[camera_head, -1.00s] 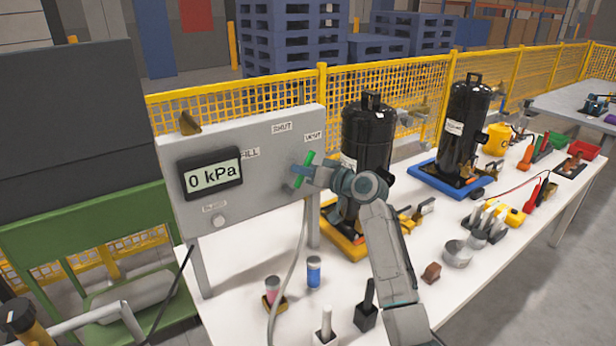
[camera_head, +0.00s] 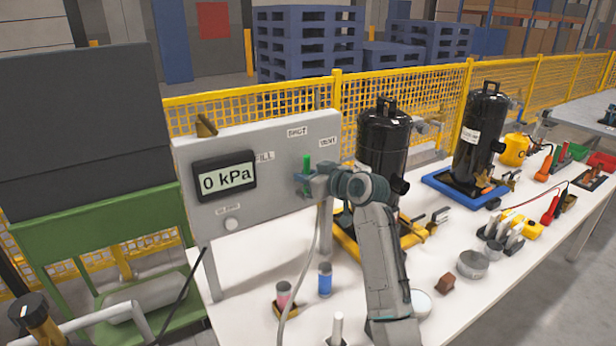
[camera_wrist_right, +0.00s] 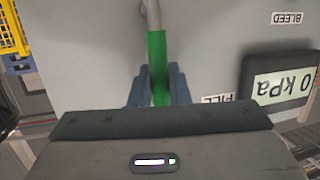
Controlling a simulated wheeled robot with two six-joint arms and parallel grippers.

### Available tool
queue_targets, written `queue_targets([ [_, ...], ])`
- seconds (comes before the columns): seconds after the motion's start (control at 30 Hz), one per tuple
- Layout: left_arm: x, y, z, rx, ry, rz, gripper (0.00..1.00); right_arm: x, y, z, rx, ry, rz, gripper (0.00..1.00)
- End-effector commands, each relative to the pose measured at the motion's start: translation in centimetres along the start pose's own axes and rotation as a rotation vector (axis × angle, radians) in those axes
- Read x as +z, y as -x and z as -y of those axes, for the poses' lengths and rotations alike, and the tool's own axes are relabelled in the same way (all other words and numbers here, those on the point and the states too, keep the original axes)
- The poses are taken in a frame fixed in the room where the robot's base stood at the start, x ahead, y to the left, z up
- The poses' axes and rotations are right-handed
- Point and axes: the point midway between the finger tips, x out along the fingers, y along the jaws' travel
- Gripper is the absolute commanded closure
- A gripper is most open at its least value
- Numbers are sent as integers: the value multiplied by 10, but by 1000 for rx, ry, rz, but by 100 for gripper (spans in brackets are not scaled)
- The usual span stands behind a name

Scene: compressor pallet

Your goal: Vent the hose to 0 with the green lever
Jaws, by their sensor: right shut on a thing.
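The green lever (camera_head: 307,166) is on the front of the grey panel (camera_head: 265,195), near the FILL, SHUT and VENT labels. It stands almost upright. My right gripper (camera_head: 307,184) is shut on the lever; the right wrist view shows its fingers (camera_wrist_right: 158,92) on both sides of the green handle (camera_wrist_right: 157,62). The gauge (camera_head: 224,175) reads 0 kPa, and the same reading shows upside down in the wrist view (camera_wrist_right: 283,87). A grey hose (camera_head: 312,262) hangs down from the panel near the gripper. My left gripper is not in view.
Two black compressors (camera_head: 383,147) (camera_head: 484,125) stand right of the panel. A metal bowl (camera_head: 473,264) and a brown block (camera_head: 444,284) lie right of my arm.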

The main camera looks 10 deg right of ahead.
Motion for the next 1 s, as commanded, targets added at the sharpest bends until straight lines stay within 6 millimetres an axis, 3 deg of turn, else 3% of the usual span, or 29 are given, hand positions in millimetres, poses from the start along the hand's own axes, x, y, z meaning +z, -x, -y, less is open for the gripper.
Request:
queue_targets([
  [0.3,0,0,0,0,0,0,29,1,0,0,-1,0,2,100],
  [0.33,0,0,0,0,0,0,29,1,0,0,-1,0,2,82],
  [0.43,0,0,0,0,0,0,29,1,0,0,-1,-1,2,63],
  [0.77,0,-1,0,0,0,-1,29,1,3,0,0,0,0,63],
  [1.0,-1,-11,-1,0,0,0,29,3,39,-1,2,4,-2,63],
])
